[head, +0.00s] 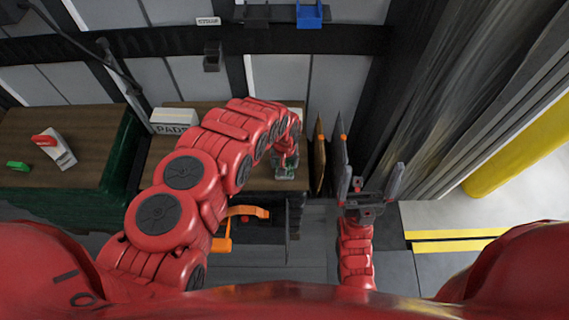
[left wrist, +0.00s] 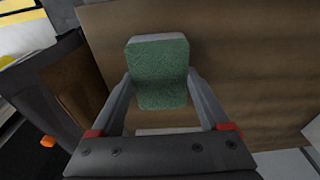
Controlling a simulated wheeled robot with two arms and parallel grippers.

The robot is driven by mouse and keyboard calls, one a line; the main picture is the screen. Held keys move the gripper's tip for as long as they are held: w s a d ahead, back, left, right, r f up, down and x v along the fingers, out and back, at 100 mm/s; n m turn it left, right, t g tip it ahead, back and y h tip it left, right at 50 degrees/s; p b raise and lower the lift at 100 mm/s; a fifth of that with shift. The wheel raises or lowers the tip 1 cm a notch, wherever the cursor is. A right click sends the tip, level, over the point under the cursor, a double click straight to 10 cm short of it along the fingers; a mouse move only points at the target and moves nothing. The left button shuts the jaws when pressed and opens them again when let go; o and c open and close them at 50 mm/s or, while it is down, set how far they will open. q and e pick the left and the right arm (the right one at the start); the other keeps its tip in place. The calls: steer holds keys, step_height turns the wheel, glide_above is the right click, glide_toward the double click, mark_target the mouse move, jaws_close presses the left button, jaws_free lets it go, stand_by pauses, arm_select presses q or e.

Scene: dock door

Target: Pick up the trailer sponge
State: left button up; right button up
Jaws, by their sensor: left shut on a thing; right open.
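The sponge (left wrist: 158,75) is a green block with a pale edge, seen in the left wrist view between the two fingers of my left gripper (left wrist: 160,88). The fingers press on its two sides. In the head view my left gripper (head: 286,170) is at the right end of the brown wooden surface, partly hidden by my own arm, and a bit of green shows there. I cannot tell whether the sponge touches the surface below it. My right gripper (head: 371,186) is open and empty, with its fingers pointing up, right of the upright panels.
A red-and-white tool (head: 55,148) and a green item (head: 18,166) lie at left. Upright panels (head: 340,150) stand between my grippers. A blue bin (head: 309,14) is on the back wall.

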arm_select(q)
steer(key=shift+r, duration=0.1)
steer(key=shift+w+r+b, duration=0.1)
steer(key=shift+r+b, duration=0.25)
steer(key=shift+r, duration=0.25)
steer(key=shift+r+b, duration=0.65)
steer(key=shift+r, duration=0.15)
steer(key=shift+s+a+r+p, duration=0.2)
steer(key=shift+r+p, duration=0.2)
steer(key=shift+p, duration=0.15)
steer(key=shift+s+a+r+p, duration=0.15)
steer(key=shift+r+p, duration=0.25)
steer(key=shift+p, duration=0.1)
steer(key=s+a+p, duration=0.1)
steer(key=s+p, duration=0.1)
steer(key=s+a+p, duration=0.2)
steer(key=p, duration=0.1)
steer(key=shift+s+r+p, duration=0.1)
steer(key=shift+s+p, duration=0.05)
steer(key=shift+p, duration=0.2)
steer(key=s+a+p, duration=0.4)
steer(key=s+a, duration=0.1)
steer(key=s, duration=0.3)
steer(key=shift+a, duration=0.35)
steer(key=shift+r, duration=0.1)
